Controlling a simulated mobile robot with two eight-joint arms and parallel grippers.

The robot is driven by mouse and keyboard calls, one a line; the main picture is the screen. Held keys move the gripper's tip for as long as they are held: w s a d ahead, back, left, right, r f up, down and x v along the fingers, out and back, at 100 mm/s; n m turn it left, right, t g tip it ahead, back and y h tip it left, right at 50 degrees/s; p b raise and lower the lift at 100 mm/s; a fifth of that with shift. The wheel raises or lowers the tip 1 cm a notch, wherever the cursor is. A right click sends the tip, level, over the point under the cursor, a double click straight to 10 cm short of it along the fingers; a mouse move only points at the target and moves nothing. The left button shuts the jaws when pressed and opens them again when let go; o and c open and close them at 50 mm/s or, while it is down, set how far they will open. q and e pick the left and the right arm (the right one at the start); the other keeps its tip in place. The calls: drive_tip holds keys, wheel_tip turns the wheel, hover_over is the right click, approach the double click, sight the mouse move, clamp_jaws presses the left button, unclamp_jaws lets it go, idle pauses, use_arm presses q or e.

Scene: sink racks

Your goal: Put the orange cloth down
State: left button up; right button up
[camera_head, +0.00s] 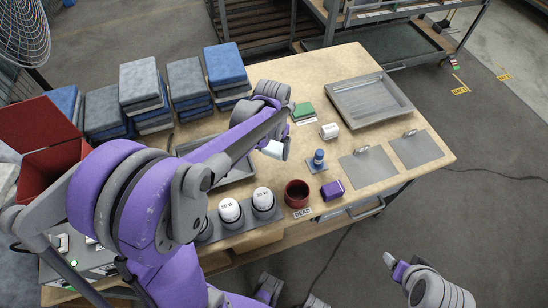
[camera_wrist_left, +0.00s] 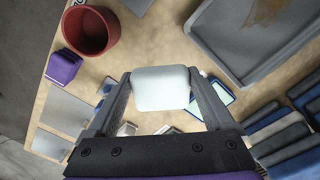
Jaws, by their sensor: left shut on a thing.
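I see no orange cloth in either view. My left gripper (camera_head: 277,146) is above the middle of the wooden workbench (camera_head: 388,206). In the left wrist view its two fingers are shut on a pale white rounded block (camera_wrist_left: 160,88); the same white block (camera_head: 272,150) shows partly behind the arm in the head view. A part of my right arm (camera_head: 430,288) shows at the lower right, off the bench; I cannot make out its jaws.
A grey tray (camera_head: 408,103) stands at the back right. A red cup (camera_head: 297,193), a purple block (camera_head: 332,190) and two grey plates (camera_head: 368,166) are near the front. Stacks of blue and grey cloths (camera_head: 225,65) line the back left. Another tray (camera_head: 240,172) is partly hidden by my arm.

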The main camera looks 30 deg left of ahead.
sight(273, 172)
use_arm(q)
wheel_tip(273, 172, down, 11)
drive_tip(key=shift+w+r+b, duration=0.1)
drive_tip(key=shift+b, duration=0.45)
